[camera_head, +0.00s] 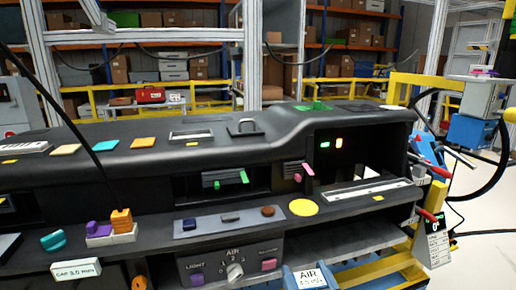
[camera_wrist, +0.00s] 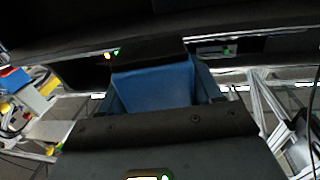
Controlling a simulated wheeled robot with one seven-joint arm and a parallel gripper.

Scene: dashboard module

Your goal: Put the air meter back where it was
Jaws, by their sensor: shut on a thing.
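The air meter appears to be the blue piece with a white face marked AIR (camera_head: 308,279) at the bottom edge of the head view, right of the middle. In the wrist view a blue body (camera_wrist: 155,86) sits at my gripper (camera_wrist: 152,62), in front of the dashboard. My gripper is shut on it, and dark parts cover much of it. The head view does not clearly show my gripper. The underside of the meter and whatever lies below it are hidden.
The black dashboard (camera_head: 130,158) spans the view. Its control panel (camera_head: 228,268) with a knob is left of the meter. An open bay with green and orange lights (camera_head: 332,143) is behind. Tools and a yellow post (camera_head: 433,200) stand at the right.

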